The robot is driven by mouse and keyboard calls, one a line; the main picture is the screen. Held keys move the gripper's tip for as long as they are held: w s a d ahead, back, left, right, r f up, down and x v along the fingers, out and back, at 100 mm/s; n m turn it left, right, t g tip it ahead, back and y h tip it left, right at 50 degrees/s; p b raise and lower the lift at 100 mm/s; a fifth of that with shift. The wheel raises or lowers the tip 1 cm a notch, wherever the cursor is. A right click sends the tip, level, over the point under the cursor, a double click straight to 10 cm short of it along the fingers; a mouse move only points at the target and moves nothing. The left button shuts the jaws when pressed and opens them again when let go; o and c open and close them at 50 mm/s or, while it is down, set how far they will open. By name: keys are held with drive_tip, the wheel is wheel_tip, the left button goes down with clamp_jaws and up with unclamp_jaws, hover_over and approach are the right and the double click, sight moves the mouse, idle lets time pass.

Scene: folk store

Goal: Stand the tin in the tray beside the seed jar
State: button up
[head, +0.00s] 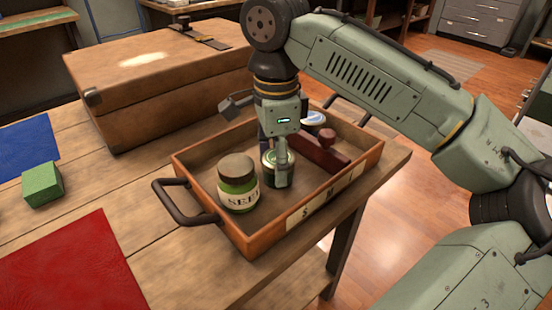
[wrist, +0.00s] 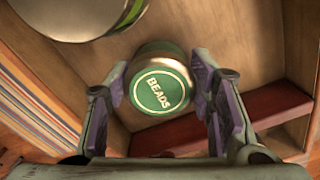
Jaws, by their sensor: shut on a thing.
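The tin (head: 268,170) is green, and its round green lid reading BEADS (wrist: 160,92) shows in the wrist view. It is upright inside the wooden tray (head: 268,234), just right of the seed jar. My gripper (head: 281,172) points down into the tray, shut on the tin, with a finger on each side in the wrist view (wrist: 160,80). The seed jar (head: 238,187) is green with a brown lid and a cream label, and stands at the tray's left end. I cannot tell if the tin's base touches the tray floor; its underside is hidden.
A dark red bar (head: 325,155) lies across the tray right of the tin. A large wooden box (head: 150,85) stands behind left. A green block (head: 42,184), blue mat (head: 25,145) and red mat (head: 70,268) lie left.

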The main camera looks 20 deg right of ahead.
drive_tip(key=o, duration=1.3)
drive_tip(key=shift+f, duration=0.1)
wheel_tip(320, 180, up, 12)
drive_tip(key=p, duration=1.1)
drive_tip(key=shift+r+p, duration=0.2)
drive_tip(key=shift+p, duration=0.15)
drive_tip(key=shift+f, duration=0.1)
